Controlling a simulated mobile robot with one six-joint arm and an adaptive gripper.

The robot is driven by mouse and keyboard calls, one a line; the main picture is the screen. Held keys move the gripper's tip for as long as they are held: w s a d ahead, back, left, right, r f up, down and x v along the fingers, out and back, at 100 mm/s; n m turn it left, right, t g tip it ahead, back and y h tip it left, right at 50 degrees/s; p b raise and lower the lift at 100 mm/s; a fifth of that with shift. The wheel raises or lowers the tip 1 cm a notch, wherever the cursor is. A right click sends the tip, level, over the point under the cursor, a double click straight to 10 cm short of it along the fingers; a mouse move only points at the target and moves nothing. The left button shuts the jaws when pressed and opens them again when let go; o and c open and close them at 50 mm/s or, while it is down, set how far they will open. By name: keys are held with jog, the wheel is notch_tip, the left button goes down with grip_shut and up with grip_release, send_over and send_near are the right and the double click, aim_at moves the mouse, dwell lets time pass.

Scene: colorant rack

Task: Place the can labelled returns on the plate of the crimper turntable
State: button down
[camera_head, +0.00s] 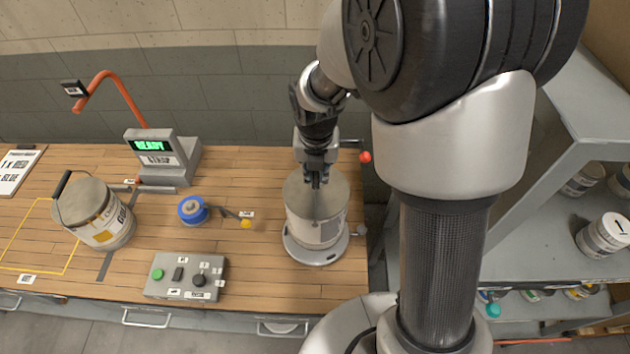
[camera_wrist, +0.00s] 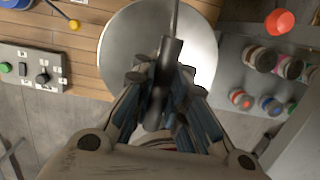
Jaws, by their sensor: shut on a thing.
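A grey metal can (camera_head: 316,222) with a pale label is at the right end of the bench; I cannot read its label. Its shiny lid fills the upper middle of the wrist view (camera_wrist: 135,38). The can is upright over the round crimper turntable plate (camera_head: 315,257), whose rim shows below it. I cannot tell whether its base touches the plate. My gripper (camera_head: 316,180) is above the lid, shut on the can's dark handle; the fingers also show in the wrist view (camera_wrist: 162,85). The fingers hide part of the lid.
A blue spool (camera_head: 192,209), a button box (camera_head: 187,277) and a READY display (camera_head: 155,147) share the bench. A red knob (camera_head: 365,156) is close right of my gripper. Grey shelves (camera_head: 560,225) hold small cans.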

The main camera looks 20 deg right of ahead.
jog(key=shift+f+b, duration=0.3)
jog(key=shift+f, duration=1.85)
jog(key=shift+f, duration=0.25)
jog(key=c, duration=1.6)
grip_release()
